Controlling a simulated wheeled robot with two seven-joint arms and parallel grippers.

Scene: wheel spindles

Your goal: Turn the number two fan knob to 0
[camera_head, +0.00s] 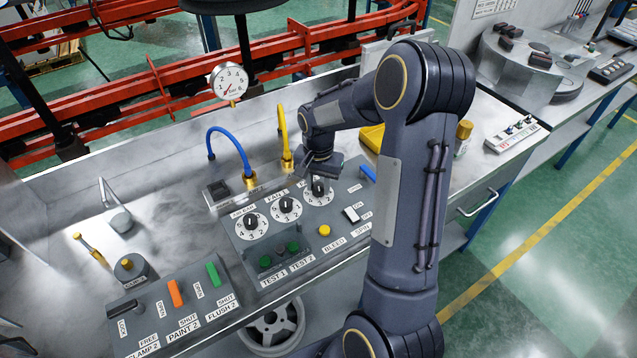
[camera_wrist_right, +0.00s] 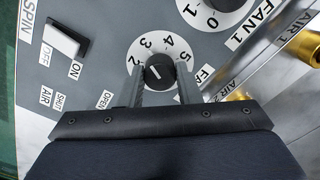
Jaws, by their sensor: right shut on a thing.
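My right gripper (camera_head: 319,178) reaches down over the black knob (camera_head: 319,189) of the rightmost dial on the grey panel. In the right wrist view, the fingers of this gripper (camera_wrist_right: 161,82) are on both sides of the knob (camera_wrist_right: 158,70), shut on it. The knob's white mark points up-left, toward the 2 and 3 side of its white dial (camera_wrist_right: 167,43). The dial's lower part is hidden by my gripper. A label beginning "FA" (camera_wrist_right: 203,76) is beside it, its number hidden. The neighbouring FAN 1 dial (camera_wrist_right: 213,12) shows at the top. My left gripper is not in view.
Two other dial knobs (camera_head: 285,205) (camera_head: 250,222) stand to the left. A white rocker switch (camera_head: 352,214) and a yellow button (camera_head: 324,230) are in front. Blue (camera_head: 232,143) and yellow (camera_head: 283,130) hoses rise behind the panel. A lever panel (camera_head: 175,310) stands at front left.

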